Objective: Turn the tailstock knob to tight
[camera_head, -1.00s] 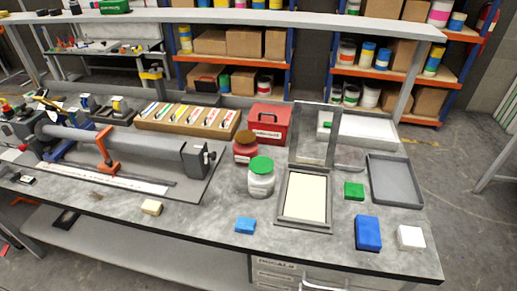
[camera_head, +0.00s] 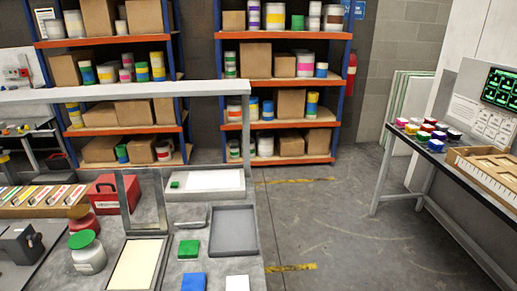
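The grey block at the end of the lathe-like machine, which looks like the tailstock (camera_head: 14,246), is at the lower left edge of the head view. A small dark knob or lever (camera_head: 37,240) shows on its right side. Its setting cannot be read at this size. The rest of the machine is cut off by the picture edge. Neither of my grippers is in view.
On the bench are a white jar with green lid (camera_head: 88,252), a red toolbox (camera_head: 107,195), an upright grey frame (camera_head: 130,204) and an empty grey tray (camera_head: 233,233). Shelving (camera_head: 278,128) stands behind. Floor (camera_head: 340,225) is clear between bench and right-hand table (camera_head: 430,157).

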